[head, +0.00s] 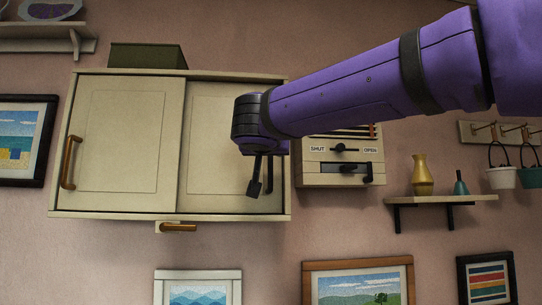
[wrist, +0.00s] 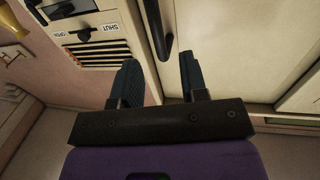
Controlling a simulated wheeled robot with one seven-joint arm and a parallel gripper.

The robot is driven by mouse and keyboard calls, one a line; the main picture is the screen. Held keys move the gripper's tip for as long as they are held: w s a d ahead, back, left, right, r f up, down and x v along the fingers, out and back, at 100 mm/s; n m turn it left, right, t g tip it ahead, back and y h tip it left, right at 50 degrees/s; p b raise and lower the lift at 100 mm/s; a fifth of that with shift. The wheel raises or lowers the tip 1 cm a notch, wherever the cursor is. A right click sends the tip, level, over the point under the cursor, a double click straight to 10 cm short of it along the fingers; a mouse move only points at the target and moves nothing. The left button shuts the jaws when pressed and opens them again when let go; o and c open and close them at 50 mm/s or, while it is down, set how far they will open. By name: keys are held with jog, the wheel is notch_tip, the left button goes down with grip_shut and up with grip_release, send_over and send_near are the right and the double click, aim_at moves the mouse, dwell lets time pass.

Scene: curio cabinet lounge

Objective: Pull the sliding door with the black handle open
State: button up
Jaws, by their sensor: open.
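The cream wall cabinet (head: 130,82) has two sliding doors. The left door (head: 125,130) has a brown handle (head: 69,162) at its left side. The right door (head: 205,130) sits behind the left one and is partly hidden by my arm. The black handle (wrist: 157,25) is an upright bar, clear in the wrist view on the cream door (wrist: 225,50). My gripper (wrist: 160,62) is open and empty, its two fingers on either side of the handle's near end in that view. In the head view my gripper (head: 262,185) is in front of the right door; contact cannot be told.
A cream panel with SHUT and OPEN labels (head: 340,180) is on the wall just right of the cabinet. A small shelf (head: 440,200) holds a yellow vase (head: 422,175). A green box (head: 147,56) sits on top.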

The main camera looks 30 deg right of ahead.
jog(key=x, duration=0.7)
jog(key=shift+w+d, duration=0.25)
jog(key=shift+w, duration=0.05)
grip_shut()
